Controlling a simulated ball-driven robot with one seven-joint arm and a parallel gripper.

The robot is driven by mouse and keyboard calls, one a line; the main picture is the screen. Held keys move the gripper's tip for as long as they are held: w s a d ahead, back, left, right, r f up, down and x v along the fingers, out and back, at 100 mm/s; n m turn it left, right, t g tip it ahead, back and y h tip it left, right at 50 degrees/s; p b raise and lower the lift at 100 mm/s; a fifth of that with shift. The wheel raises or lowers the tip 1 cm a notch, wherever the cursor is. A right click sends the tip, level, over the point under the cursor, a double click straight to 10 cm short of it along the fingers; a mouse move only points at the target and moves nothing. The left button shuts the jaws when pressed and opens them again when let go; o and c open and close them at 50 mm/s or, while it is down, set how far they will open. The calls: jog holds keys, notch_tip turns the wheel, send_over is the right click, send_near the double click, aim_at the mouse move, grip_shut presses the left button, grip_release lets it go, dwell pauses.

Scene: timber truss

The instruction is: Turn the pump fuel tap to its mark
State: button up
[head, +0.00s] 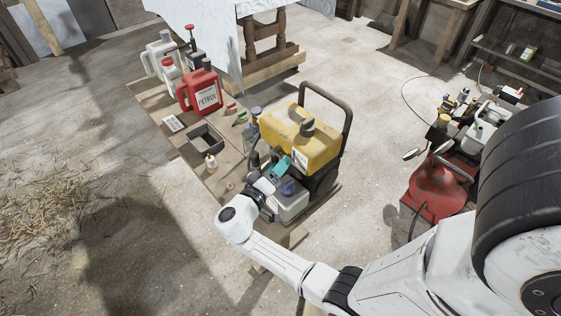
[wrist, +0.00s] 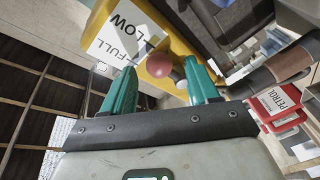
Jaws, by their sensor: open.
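The pump (head: 300,138) has a yellow fuel tank in a dark frame and stands on the plank bench in the head view. In the wrist view its yellow tank (wrist: 178,50) fills the top middle, with a white label (wrist: 120,32) reading FULL and LOW. A red ball-ended knob (wrist: 146,79), apparently the tap's handle, shows just ahead of the gap between my fingers. My gripper (wrist: 161,68) is open, with teal fingers either side of the knob's line; contact cannot be told. In the head view my gripper (head: 282,166) is beside the tank. The tap's mark is not distinguishable.
A red petrol can (head: 201,91), a pale jug (head: 161,56) and a grey tray (head: 206,139) stand along the bench (head: 150,97). A red round-bodied machine (head: 440,186) stands at right. Open concrete floor lies left of the bench, with straw (head: 40,205) farther left.

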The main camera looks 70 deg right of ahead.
jog(key=shift+s+d, duration=0.1)
jog(key=shift+d, duration=0.7)
jog(key=c, duration=1)
